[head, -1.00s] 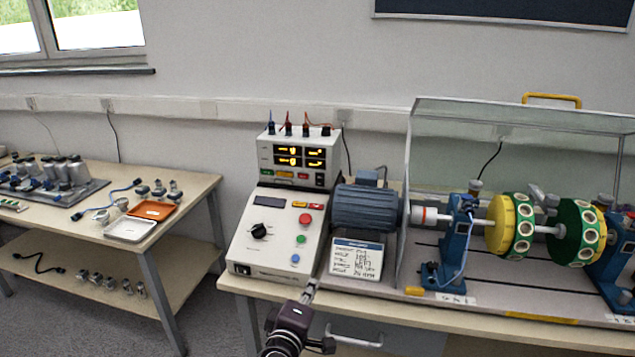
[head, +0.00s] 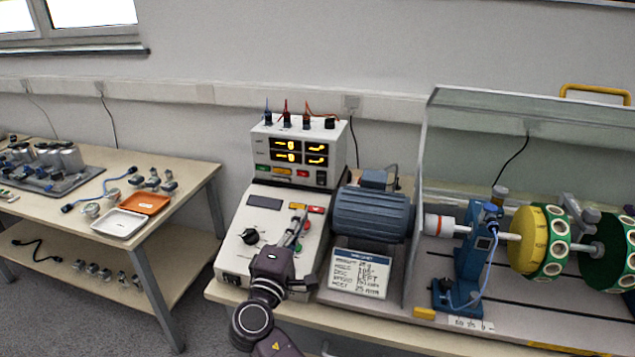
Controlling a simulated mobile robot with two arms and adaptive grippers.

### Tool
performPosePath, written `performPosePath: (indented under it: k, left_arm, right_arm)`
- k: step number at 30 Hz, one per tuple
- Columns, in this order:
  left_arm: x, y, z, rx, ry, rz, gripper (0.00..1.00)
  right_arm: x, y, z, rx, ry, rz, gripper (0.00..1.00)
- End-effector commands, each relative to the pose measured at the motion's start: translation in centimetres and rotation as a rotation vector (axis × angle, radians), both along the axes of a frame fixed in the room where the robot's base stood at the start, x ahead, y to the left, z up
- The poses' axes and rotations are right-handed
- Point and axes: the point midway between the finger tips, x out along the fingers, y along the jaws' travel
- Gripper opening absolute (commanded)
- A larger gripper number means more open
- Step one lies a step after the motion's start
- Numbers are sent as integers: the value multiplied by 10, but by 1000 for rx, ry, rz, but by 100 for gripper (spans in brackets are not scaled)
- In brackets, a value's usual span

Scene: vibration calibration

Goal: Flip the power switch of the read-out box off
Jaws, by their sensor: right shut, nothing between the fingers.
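The read-out box (head: 267,144) stands on top at the back of the sloped control console (head: 262,219). Its yellow digits are lit. A small dark switch (head: 321,178) sits at the lower right of its front face. My right gripper (head: 299,212) is shut and empty. It reaches up over the right part of the console's sloped panel, below the read-out box and apart from the switch. It partly covers the panel's coloured buttons. My left gripper is not in view.
A blue motor (head: 370,213) and a label card (head: 358,272) sit right of the console. A clear guard (head: 530,130) covers the rotor with green and yellow discs. An orange tray (head: 146,203) lies on the left table.

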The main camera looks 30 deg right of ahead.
Motion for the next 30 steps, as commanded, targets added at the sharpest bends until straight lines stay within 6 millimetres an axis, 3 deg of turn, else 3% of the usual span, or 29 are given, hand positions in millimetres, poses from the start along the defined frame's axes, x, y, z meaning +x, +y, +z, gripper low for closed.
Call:
performPosePath:
  k: [7, 21, 30]
  left_arm:
    - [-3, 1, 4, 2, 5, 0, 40]
    - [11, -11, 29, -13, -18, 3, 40]
    - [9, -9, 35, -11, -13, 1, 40]
  right_arm:
    - [9, -10, 4, -1, -1, -1, 0]
    - [70, -82, 17, -1, 1, -1, 0]
    - [89, -104, 17, 1, 0, -1, 0]
